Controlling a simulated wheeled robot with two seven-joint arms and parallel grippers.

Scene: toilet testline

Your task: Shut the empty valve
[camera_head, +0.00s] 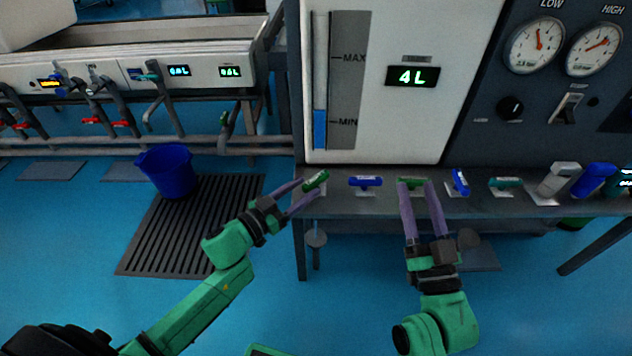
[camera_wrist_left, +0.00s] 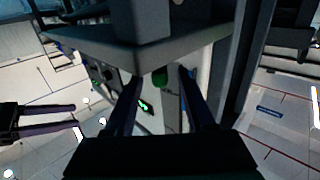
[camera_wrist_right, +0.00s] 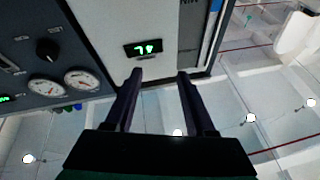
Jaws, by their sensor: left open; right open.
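A row of valve handles sits along the grey ledge (camera_head: 385,205) under the tank panel. The leftmost green handle (camera_head: 316,179) is turned at a slant. My left gripper (camera_head: 309,187) is open with its fingertips at this handle, one on each side. In the left wrist view a green handle (camera_wrist_left: 160,76) shows between the open fingers. To the right are a blue handle (camera_head: 365,181) lying crosswise and a green crosswise handle (camera_head: 411,182). My right gripper (camera_head: 416,186) is open, its fingertips at that green handle. Handle labels are too small to read, so I cannot tell which is the empty valve.
Further right stand a slanted blue handle (camera_head: 460,181), a green one (camera_head: 506,183), and grey and blue ones. A blue bucket (camera_head: 167,172) stands on a floor grate (camera_head: 190,225) at left.

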